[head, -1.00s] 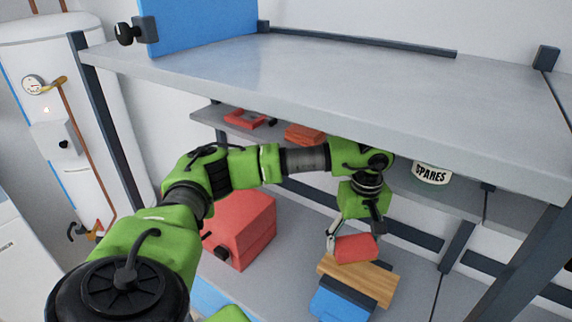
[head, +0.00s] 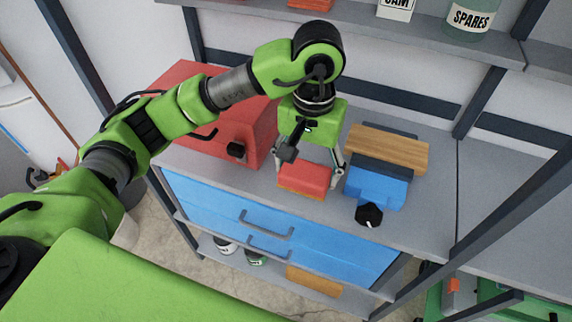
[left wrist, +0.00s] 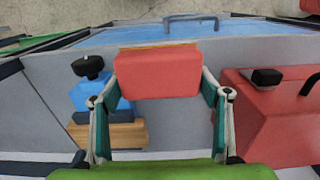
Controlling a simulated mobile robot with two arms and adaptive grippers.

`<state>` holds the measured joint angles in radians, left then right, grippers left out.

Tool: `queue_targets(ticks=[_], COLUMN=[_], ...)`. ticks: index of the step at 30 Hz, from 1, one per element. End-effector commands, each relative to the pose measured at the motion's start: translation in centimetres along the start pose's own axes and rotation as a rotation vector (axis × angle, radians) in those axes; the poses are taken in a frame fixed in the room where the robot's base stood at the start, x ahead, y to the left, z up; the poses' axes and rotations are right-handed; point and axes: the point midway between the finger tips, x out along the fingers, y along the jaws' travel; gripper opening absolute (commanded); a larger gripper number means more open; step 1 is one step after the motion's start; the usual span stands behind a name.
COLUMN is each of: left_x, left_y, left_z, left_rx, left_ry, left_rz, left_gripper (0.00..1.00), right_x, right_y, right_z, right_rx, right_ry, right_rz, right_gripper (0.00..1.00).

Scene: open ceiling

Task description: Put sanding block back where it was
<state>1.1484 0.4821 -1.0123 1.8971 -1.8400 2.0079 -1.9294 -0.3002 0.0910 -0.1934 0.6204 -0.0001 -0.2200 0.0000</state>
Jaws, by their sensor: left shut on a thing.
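The sanding block (head: 304,178) is red, with a thin tan layer along its lower edge. My left gripper (head: 308,172) is shut on it, one finger at each side, pointing down. It is over the front part of the grey worktop (head: 428,225); I cannot tell whether the block touches the top. In the left wrist view the block (left wrist: 158,75) sits between the two fingertips (left wrist: 159,88). My right gripper is not in view.
A blue vise (head: 375,185) with a wooden board (head: 388,149) stands just right of the block. A red box (head: 212,125) stands to the left. Blue drawers (head: 270,228) are below the front edge. A shelf with a SPARES jar (head: 470,20) is above. Worktop right of the vise is clear.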

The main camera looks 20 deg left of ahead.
Motion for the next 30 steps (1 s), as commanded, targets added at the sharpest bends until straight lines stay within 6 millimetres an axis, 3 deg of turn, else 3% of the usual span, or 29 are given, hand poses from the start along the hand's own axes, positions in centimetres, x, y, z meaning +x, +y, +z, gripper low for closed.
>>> queue_targets(ticks=[4,12,17,24,30], left_x=[1.3,5.8,6.8,9.7,10.7], left_y=[-2.3,-4.3,-4.7,-5.0,-5.1], left_z=[-3.0,-6.0,-6.7,-7.1,-7.2], left_rx=[-0.009,-0.004,-0.003,-0.003,-0.002], left_ry=[-0.006,-0.002,-0.001,-0.004,0.002], left_rz=[-0.001,-0.001,0.001,0.000,0.000], left_gripper=[0.49,0.49,0.49,0.49,0.49], right_x=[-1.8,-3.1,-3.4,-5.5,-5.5], right_y=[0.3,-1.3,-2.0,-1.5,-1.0], right_z=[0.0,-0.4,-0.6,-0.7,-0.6], right_rx=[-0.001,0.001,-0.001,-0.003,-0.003], right_ry=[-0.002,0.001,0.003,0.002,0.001], right_rz=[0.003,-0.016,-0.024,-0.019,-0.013], right_gripper=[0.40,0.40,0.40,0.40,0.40])
